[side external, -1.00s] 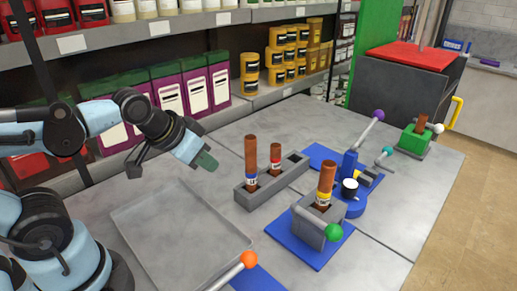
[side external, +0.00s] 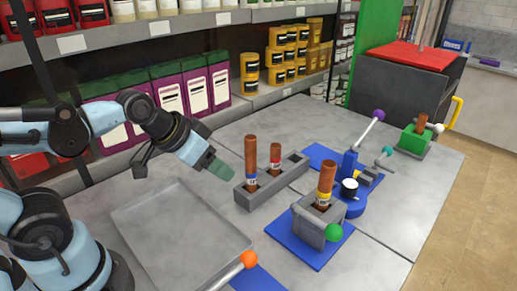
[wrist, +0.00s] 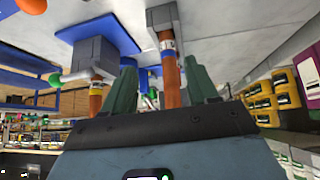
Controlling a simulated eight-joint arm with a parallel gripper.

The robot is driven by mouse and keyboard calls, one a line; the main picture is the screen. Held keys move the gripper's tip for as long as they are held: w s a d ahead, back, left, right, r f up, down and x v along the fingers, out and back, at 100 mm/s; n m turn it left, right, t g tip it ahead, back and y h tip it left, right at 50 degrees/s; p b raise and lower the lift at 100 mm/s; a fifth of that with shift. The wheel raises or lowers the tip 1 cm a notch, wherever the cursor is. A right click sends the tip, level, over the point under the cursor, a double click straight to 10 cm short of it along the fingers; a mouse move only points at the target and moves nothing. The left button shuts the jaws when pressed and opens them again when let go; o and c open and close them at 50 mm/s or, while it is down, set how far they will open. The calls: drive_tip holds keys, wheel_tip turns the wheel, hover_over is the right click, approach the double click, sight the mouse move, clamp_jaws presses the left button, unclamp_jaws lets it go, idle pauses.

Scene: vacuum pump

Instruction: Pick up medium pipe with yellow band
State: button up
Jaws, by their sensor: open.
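The medium pipe with the yellow band (side external: 325,181) is copper brown and stands upright in a grey clamp block (side external: 316,227) on a blue plate. In the wrist view, which looks upside down, this pipe (wrist: 96,97) shows left of my fingers, with its yellow band near the block. My gripper (side external: 218,168) has green fingers and is open and empty, pointing down and right, left of the pipe holder and well apart from the yellow-banded pipe. In the wrist view my gripper (wrist: 160,80) has its fingers spread, with a taller pipe visible between them.
A grey holder (side external: 272,189) carries a tall blue-banded pipe (side external: 251,157) and a short red-banded pipe (side external: 275,155) between my gripper and the clamp block. A green-knobbed lever (side external: 333,232) sits at the block's front. An empty grey tray (side external: 180,235) lies below my gripper. A blue pump part (side external: 350,190) stands behind.

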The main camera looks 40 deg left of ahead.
drive_tip(key=w+d+r+m+h, duration=0.25)
drive_tip(key=d+m+h, duration=0.2)
drive_tip(key=d, duration=0.25)
drive_tip(key=m+t+h, duration=0.2)
drive_tip(key=m+h, duration=0.2)
approach(323, 171)
drive_tip(key=shift+n, duration=0.25)
drive_tip(key=shift+x, duration=3.75)
drive_tip(key=shift+w+a+x, duration=0.1)
drive_tip(key=shift+a+x, duration=0.05)
drive_tip(key=shift+x, duration=1.25)
drive_tip(key=shift+w+a+x, duration=0.1)
drive_tip(key=shift+w+x, duration=0.05)
drive_tip(key=shift+x, duration=1.25)
drive_tip(key=shift+c, duration=0.4)
clamp_jaws()
